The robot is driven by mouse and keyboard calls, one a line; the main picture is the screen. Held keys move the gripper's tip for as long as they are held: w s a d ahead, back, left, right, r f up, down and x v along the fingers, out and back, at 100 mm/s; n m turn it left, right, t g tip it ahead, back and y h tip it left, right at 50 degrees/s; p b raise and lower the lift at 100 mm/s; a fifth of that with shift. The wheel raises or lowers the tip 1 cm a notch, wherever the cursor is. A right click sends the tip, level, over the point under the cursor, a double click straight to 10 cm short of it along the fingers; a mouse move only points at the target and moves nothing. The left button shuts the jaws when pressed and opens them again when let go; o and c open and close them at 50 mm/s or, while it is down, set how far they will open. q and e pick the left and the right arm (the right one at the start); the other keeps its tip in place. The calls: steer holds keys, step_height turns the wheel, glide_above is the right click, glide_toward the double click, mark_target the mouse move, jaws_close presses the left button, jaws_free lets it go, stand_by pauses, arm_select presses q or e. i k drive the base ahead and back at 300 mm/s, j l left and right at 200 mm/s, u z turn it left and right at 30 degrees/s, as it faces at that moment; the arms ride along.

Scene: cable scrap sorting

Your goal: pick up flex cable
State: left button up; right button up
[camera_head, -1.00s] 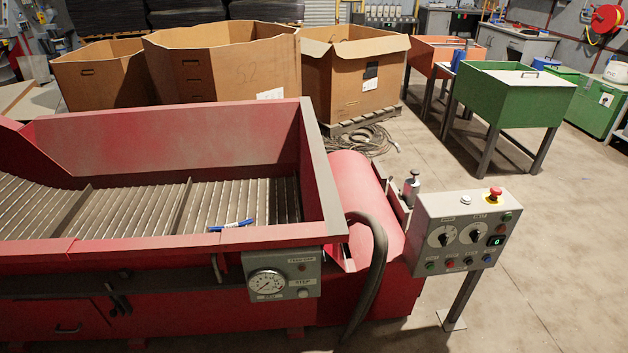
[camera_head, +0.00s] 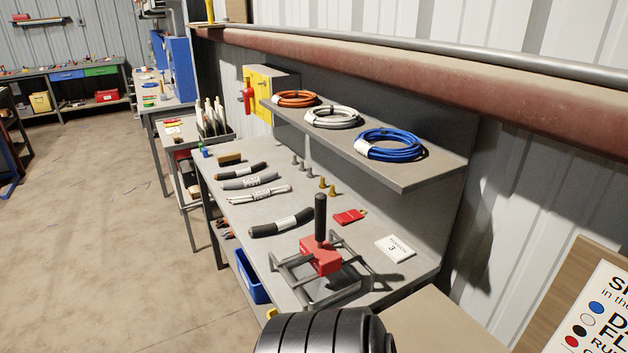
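No piece is readably marked as flex cable. Three cable coils lie on the shelf of the grey workbench: an orange coil (camera_head: 295,98), a white coil (camera_head: 332,117) and a blue coil (camera_head: 389,145). Several short cable pieces lie on the bench top below: a thick black piece with a white label (camera_head: 282,222), a pale piece (camera_head: 258,193), a grey piece (camera_head: 250,181) and a dark piece with orange (camera_head: 242,170). Neither of my grippers is in view.
A red-headed tool on a metal frame (camera_head: 320,256) stands at the bench's near end, beside a card marked 3 (camera_head: 395,249). A blue bin (camera_head: 251,277) hangs below. A black ribbed cylinder (camera_head: 318,333) fills the bottom middle. Open floor (camera_head: 95,240) lies left.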

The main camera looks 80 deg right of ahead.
mark_target(267, 192)
steer(key=z, duration=2.3)
